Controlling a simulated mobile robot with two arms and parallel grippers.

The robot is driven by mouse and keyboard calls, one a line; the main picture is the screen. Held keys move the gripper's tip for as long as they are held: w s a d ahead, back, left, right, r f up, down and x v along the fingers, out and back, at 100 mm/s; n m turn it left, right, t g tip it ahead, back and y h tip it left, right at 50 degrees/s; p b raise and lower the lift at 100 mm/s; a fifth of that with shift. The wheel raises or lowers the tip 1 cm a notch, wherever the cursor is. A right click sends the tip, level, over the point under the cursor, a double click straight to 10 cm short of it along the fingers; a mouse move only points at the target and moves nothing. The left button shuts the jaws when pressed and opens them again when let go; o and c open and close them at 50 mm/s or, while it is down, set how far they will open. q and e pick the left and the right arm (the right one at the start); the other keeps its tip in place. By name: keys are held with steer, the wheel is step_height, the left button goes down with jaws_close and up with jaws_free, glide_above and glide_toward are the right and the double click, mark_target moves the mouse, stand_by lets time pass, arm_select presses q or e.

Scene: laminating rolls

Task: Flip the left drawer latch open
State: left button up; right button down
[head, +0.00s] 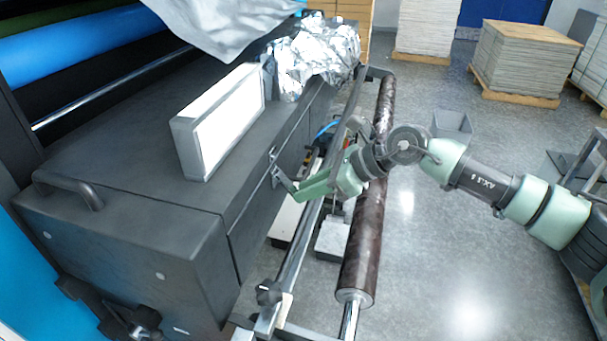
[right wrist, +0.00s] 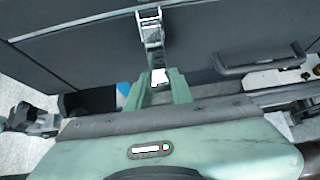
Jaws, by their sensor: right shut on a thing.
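The left drawer latch (head: 277,168) is a small metal latch on the dark grey side face of the machine, near a panel seam. In the right wrist view the latch (right wrist: 151,32) runs from the dark panel down towards my gripper. My right gripper (head: 296,188) has green fingers and reaches the latch from the right. In the right wrist view the right gripper (right wrist: 157,84) is shut on the lower end of the latch, with a finger on either side. The fingers hide part of that end. My left gripper is in neither view.
A long dark roller (head: 368,230) and a metal rail (head: 296,250) run alongside the machine, close beneath my right arm. A white-faced box (head: 228,120) and crumpled foil (head: 312,55) lie on top. A dark handle (right wrist: 262,58) sits right of the latch.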

steer(key=shift+r+g+h+p, duration=0.45)
steer(key=shift+r+h, duration=0.4)
steer(key=shift+h, duration=0.45)
steer(key=shift+r+g+h+p, duration=0.4)
steer(key=shift+r+h, duration=0.45)
steer(key=shift+h, duration=0.45)
steer(key=shift+r+g+h+p, duration=0.45)
steer(key=shift+r+h, duration=0.4)
steer(key=shift+h, duration=0.45)
steer(key=c, duration=1.2)
jaws_free()
steer(key=shift+c, duration=0.2)
